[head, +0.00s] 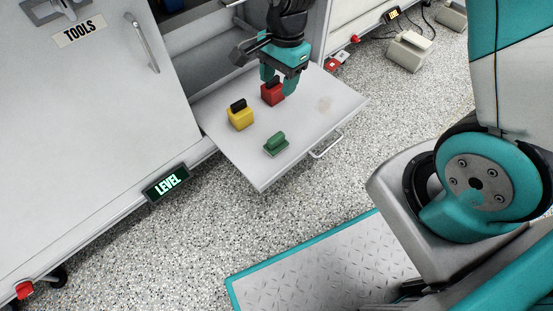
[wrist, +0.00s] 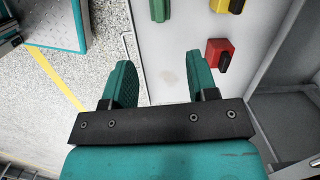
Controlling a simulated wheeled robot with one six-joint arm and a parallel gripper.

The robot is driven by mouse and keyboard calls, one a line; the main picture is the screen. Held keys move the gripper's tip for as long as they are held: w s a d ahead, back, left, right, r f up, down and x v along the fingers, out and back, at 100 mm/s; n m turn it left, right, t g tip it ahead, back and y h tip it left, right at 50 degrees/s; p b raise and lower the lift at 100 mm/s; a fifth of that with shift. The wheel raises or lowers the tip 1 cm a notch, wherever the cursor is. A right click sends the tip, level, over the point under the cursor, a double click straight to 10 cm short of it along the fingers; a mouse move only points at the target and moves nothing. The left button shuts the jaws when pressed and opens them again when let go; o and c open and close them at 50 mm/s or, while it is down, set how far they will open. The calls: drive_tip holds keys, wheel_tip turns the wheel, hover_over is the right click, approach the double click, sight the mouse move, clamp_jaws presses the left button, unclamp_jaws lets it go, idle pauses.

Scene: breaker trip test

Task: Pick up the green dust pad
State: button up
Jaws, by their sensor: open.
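The green dust pad (head: 276,145) lies on the pull-out shelf (head: 225,150), near its front edge. It has a flat base and a raised grip. In the wrist view the green pad (wrist: 158,9) is cut off by the top edge, ahead of the space between my fingers. My gripper (head: 277,83) hangs over the back part of the shelf, by the red block, apart from the green pad. In the wrist view my gripper (wrist: 160,65) is open, with nothing between its fingers.
A red block (head: 272,94) and a yellow block (head: 240,117), both with dark grips, stand on the shelf. They also show in the wrist view, red (wrist: 218,53) and yellow (wrist: 226,5). The cabinet door (head: 85,110) is left of the shelf. A handle (head: 326,146) sits at the shelf's front.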

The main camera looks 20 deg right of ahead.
sight(276, 137)
drive_tip(key=shift+m, duration=0.6)
drive_tip(key=f+b, duration=0.2)
drive_tip(key=f, duration=0.3)
drive_tip(key=f+b, duration=0.3)
drive_tip(key=f, duration=0.2)
drive_tip(key=f+b, duration=0.3)
drive_tip(key=f, duration=0.3)
drive_tip(key=shift+w+a, duration=0.1)
drive_tip(key=shift+a, duration=0.25)
drive_tip(key=f+b, duration=0.4)
drive_tip(key=f, duration=0.1)
drive_tip(key=shift+s+f+b, duration=0.2)
drive_tip(key=shift+s+b, duration=0.05)
drive_tip(key=shift+b, duration=0.05)
drive_tip(key=shift+r, duration=0.15)
clamp_jaws()
drive_tip(key=shift+r, duration=0.1)
wheel_tip(276, 137, up, 20)
drive_tip(key=p, duration=1.1)
